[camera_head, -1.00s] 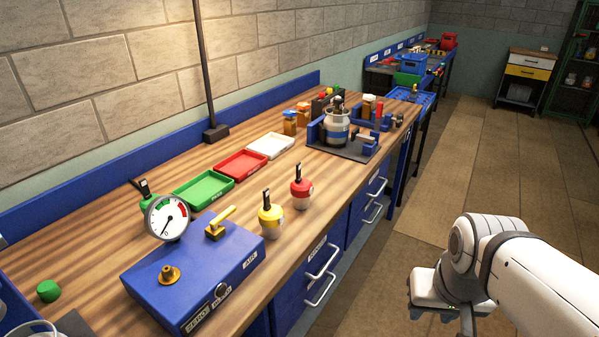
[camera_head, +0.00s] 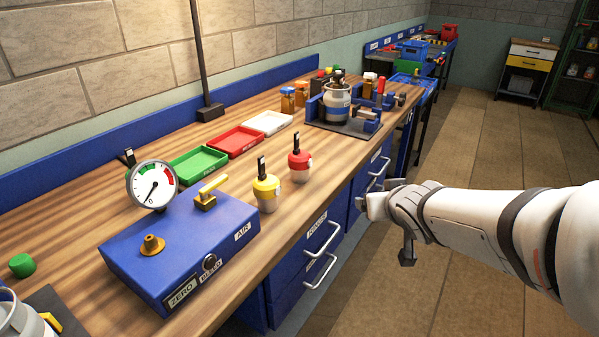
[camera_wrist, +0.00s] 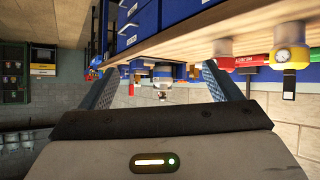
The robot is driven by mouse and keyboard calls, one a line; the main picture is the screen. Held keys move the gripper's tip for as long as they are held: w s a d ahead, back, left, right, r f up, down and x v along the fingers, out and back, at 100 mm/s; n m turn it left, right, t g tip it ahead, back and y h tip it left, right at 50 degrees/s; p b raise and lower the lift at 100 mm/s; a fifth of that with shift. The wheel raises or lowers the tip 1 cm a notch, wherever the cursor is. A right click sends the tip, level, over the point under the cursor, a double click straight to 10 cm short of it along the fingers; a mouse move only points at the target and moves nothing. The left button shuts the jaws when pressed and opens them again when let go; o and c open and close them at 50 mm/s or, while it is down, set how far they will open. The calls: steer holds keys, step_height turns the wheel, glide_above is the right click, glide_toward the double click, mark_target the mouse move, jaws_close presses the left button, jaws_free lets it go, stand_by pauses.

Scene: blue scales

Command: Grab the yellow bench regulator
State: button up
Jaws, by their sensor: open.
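The yellow bench regulator (camera_head: 266,191) stands upright on the wooden bench, with a yellow top, pale lower body and black upright tab. It sits between the blue air box and a similar red-topped regulator (camera_head: 300,165). The wrist view is turned over; the yellow regulator (camera_wrist: 292,58) shows there at the right edge, with a round dial on its front, outside the jaws. My gripper (camera_head: 368,205) is in front of the bench's drawers, to the right of the regulator and well apart from it. Its two fingers (camera_wrist: 158,82) are spread, with nothing held between them.
The blue air box (camera_head: 185,250) with a dial gauge (camera_head: 152,185) and brass lever stands left of the regulator. Green (camera_head: 198,165), red (camera_head: 236,141) and white (camera_head: 266,123) trays lie behind. Drawer handles (camera_head: 322,238) stick out from the bench front. The floor at right is clear.

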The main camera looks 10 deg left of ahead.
steer(key=w+a+f+n+t+y+b, duration=0.2)
steer(key=w+a+f+n+y+b, duration=0.15)
steer(key=a, duration=0.55)
steer(key=n+g+y+b, duration=0.2)
steer(key=n+y+b, duration=0.2)
steer(key=y, duration=0.5)
glide_toward(274, 187)
steer(key=x, duration=0.4)
steer(key=shift+w+d+f, duration=0.15)
steer(key=shift+w, duration=0.1)
steer(key=shift+w+a, duration=0.1)
steer(key=shift+a, duration=0.25)
steer(key=b+x, duration=0.1)
steer(key=x, duration=0.6)
steer(key=shift+a, duration=0.1)
steer(key=shift+c, duration=0.2)
steer(key=c, duration=1.2)
steer(key=shift+c, duration=0.2)
